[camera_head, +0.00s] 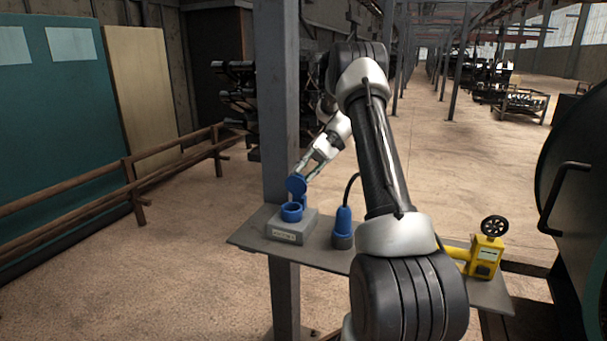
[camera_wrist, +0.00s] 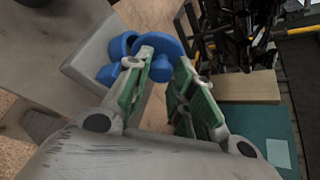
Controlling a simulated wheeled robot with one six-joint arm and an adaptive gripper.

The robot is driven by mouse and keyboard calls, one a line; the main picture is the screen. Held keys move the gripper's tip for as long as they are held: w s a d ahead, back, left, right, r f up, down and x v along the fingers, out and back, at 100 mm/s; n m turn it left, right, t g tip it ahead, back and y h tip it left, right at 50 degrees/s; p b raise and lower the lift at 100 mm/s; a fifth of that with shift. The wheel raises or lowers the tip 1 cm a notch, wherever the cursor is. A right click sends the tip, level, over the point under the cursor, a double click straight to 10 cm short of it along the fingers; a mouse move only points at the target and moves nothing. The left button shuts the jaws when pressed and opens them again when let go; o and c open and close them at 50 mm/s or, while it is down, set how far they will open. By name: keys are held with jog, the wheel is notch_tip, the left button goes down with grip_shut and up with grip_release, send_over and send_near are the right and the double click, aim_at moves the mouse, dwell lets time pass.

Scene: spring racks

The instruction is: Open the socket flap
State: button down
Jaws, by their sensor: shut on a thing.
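The socket is a grey box (camera_head: 293,227) with a label on its front and a blue round collar (camera_head: 291,213) on top. Its blue flap (camera_head: 297,186) stands raised, roughly upright, above the collar at the back. My gripper (camera_head: 304,174) reaches down to the flap's upper edge from the upper right. In the wrist view, the green-padded fingers of my gripper (camera_wrist: 165,62) are on either side of part of the blue flap (camera_wrist: 168,46), shut on it. The left finger hides some of the flap and collar.
The box sits at the left end of a grey shelf (camera_head: 250,238) by a steel post (camera_head: 275,100). A blue plug (camera_head: 343,228) with a black cable stands right of it. A yellow valve device (camera_head: 486,256) is at the shelf's right end.

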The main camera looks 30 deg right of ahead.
jog(key=c, duration=1.2)
grip_release()
jog(key=shift+c, duration=0.2)
